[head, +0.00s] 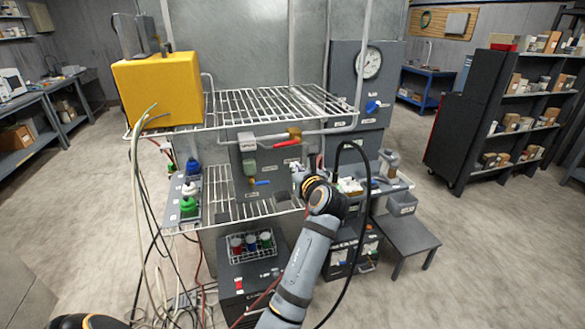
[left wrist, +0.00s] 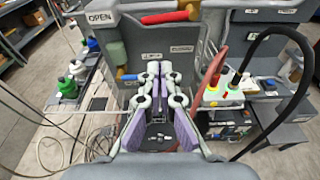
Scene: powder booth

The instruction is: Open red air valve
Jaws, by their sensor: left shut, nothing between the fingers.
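The red air valve has a red lever (head: 287,143) on a brass body (head: 294,132), fixed to a grey panel under the upper wire shelf. The lever lies nearly level, running left from the brass body. In the left wrist view the red lever (left wrist: 164,17) is at the top edge, beside a white OPEN label (left wrist: 101,18). My left gripper (head: 298,178) is in front of the panel, below the lever and apart from it. In the left wrist view its fingers (left wrist: 158,70) are together and empty. My right gripper is not in view.
A blue-handled valve (head: 262,182) sits lower on the panel. A yellow box (head: 158,90) stands on the upper shelf (head: 240,108). A control box with buttons (left wrist: 222,95) and a black hose (left wrist: 296,75) are right of the gripper. Loose cables hang at left.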

